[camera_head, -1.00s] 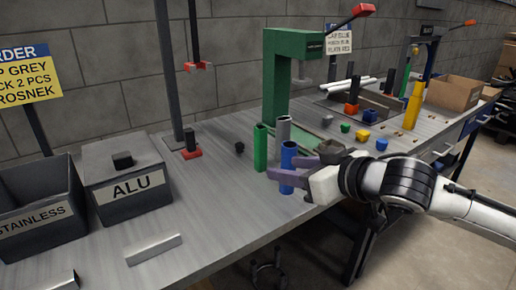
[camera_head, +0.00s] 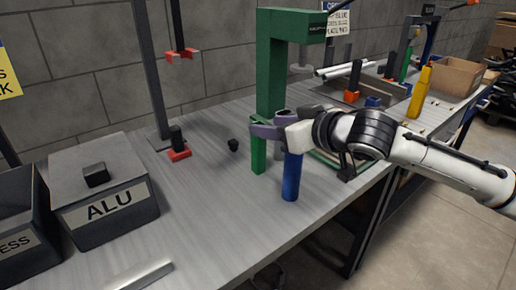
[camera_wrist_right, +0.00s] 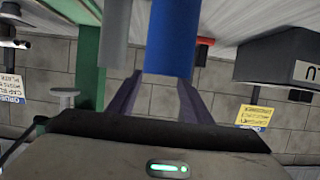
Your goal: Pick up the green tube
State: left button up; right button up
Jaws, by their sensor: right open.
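The green tube (camera_head: 258,156) stands upright on the table, its upper part hidden by my right gripper (camera_head: 257,123). That gripper is open, with its purple fingers at the height of the tube's upper part. I cannot tell whether they touch it. A blue tube (camera_head: 291,178) stands upright in front, just below the gripper's body. In the right wrist view, the blue tube (camera_wrist_right: 172,38) is large near the fingertips (camera_wrist_right: 160,82), with a grey tube (camera_wrist_right: 115,35) beside it. The green tube is not clearly identifiable there. My left gripper is out of view.
A green press frame (camera_head: 272,60) rises behind the tubes. A red-based black fixture (camera_head: 178,148) and a small black piece (camera_head: 233,145) are to the left. The ALU bin (camera_head: 105,195) stands farther left. The table between bin and tubes is mostly clear.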

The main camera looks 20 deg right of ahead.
aim_at(259, 149)
jog(key=shift+x, duration=2.7)
jog(key=shift+f, duration=0.15)
grip_shut()
